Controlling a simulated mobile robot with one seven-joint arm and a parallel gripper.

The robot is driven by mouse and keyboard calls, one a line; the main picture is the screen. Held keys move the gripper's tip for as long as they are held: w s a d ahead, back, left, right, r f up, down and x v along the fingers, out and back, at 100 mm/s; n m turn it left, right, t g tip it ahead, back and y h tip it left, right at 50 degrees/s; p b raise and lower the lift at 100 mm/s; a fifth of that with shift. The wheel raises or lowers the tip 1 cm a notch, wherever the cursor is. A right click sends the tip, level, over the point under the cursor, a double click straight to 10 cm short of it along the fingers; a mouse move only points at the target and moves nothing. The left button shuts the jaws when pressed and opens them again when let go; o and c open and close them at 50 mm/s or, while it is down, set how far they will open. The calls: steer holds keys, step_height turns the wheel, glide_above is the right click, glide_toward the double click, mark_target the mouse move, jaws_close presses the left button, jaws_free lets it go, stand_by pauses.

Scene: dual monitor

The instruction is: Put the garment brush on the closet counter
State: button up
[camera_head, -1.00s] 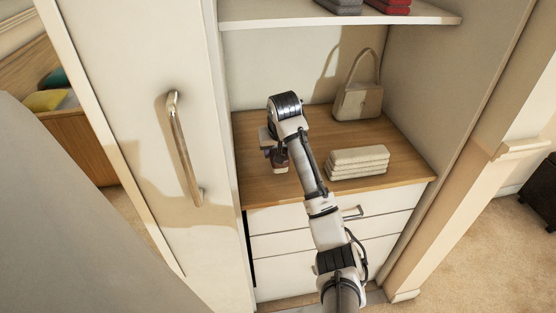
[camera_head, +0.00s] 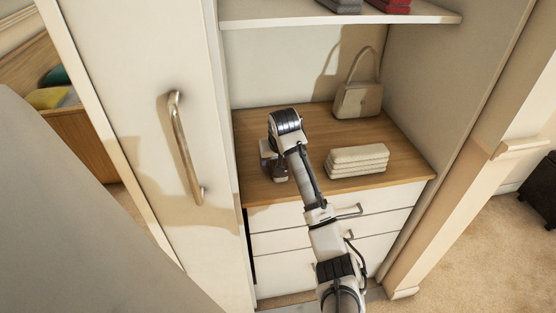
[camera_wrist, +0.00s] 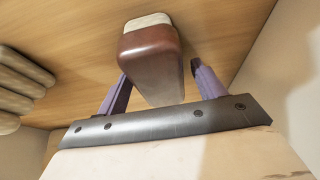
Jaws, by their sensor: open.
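The garment brush (camera_wrist: 150,60) has a brown body with a pale bristle end. In the wrist view it is between the two purple fingers of my gripper (camera_wrist: 160,88), with its pale end toward the wooden closet counter (camera_wrist: 85,35). The fingers are spread, with a gap visible on the right side. In the head view my gripper (camera_head: 273,172) is low over the left part of the counter (camera_head: 310,125). The brush is mostly hidden there by the gripper, and its exact contact with the counter is hard to see.
A stack of folded beige cloths (camera_head: 357,161) lies on the counter to the right of my gripper. A beige handbag (camera_head: 358,98) stands behind it. A shelf (camera_head: 340,17) is above, and the tall door with a handle (camera_head: 183,150) is at the left.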

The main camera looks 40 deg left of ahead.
steer(key=shift+r, duration=0.1)
steer(key=v, duration=1)
steer(key=shift+w+r, duration=0.1)
steer(key=shift+r, duration=0.35)
steer(key=shift+s+d+r+p, duration=0.2)
steer(key=shift+s+r+p, duration=0.1)
steer(key=shift+r, duration=0.3)
